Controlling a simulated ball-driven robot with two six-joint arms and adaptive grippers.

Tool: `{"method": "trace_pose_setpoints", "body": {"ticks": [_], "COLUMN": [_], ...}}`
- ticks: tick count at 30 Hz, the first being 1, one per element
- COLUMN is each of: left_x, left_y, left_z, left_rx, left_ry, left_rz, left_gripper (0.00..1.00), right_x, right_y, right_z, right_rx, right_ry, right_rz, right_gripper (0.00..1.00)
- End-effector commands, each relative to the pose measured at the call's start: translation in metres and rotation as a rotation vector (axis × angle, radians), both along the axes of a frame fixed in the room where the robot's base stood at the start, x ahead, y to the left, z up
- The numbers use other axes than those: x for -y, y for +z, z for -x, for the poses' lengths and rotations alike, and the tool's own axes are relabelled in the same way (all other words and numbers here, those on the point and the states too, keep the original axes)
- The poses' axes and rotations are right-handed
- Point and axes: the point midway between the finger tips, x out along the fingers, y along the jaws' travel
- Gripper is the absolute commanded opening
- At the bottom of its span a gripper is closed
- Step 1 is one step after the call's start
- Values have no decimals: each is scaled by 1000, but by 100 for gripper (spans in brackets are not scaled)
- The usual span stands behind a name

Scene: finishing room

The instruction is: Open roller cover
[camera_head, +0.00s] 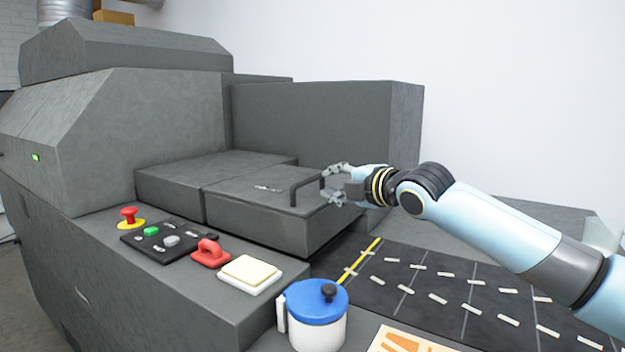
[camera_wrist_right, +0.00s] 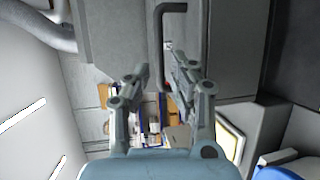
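The roller cover (camera_head: 250,193) is a dark grey, box-like lid in the middle of the head view. It lies flat and looks shut. A black bar handle (camera_head: 293,189) stands up near its right end. My right gripper (camera_head: 331,184) reaches in from the right, just beside the handle, with its fingers spread. In the right wrist view the handle (camera_wrist_right: 157,28) shows just beyond the open fingertips (camera_wrist_right: 160,65). The gap between them holds nothing that I can make out, and contact with the handle cannot be told. My left gripper is not in view.
In front are a red button (camera_head: 129,214), a black control panel (camera_head: 165,241), a red handle (camera_head: 210,252) and a cream pad (camera_head: 250,272). A blue-lidded pot (camera_head: 317,315) stands nearer. A dark belt with pale strips (camera_head: 420,290) runs right. A grey housing (camera_head: 310,125) rises behind the cover.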

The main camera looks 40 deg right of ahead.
Motion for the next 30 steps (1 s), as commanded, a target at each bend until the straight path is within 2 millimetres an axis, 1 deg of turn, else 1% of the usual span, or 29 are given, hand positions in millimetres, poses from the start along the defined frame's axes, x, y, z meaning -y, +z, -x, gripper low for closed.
{"method": "trace_pose_setpoints", "body": {"ticks": [1, 3, 5, 8, 10, 12, 15, 17, 20, 24, 29, 30], "left_x": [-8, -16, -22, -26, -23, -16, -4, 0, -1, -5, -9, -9], "left_y": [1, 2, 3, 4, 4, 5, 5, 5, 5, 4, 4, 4], "left_z": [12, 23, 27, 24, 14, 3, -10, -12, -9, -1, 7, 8], "left_rx": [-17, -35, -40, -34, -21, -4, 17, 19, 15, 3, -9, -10], "left_ry": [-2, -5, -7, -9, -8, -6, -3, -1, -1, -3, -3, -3], "left_rz": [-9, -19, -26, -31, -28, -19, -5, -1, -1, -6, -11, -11], "left_gripper": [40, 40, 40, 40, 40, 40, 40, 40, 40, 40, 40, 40], "right_x": [0, -1, 0, -1, 0, 0, -1, -1, 0, 0, 0, 0], "right_y": [0, -2, -5, -9, -11, -12, -14, -15, -15, -15, -15, -15], "right_z": [-11, -26, -38, -56, -65, -72, -79, -80, -81, -81, -81, -81], "right_rx": [4, 3, 2, 1, 1, 1, 0, 0, -1, -1, -1, -1], "right_ry": [-3, -3, -2, 0, -1, -1, 0, 0, 1, 1, 1, 1], "right_rz": [-9, -10, -9, -8, -7, -5, -4, -3, -2, -2, -2, -2], "right_gripper": [23, 23, 23, 23, 23, 23, 23, 23, 23, 23, 2, 0]}}
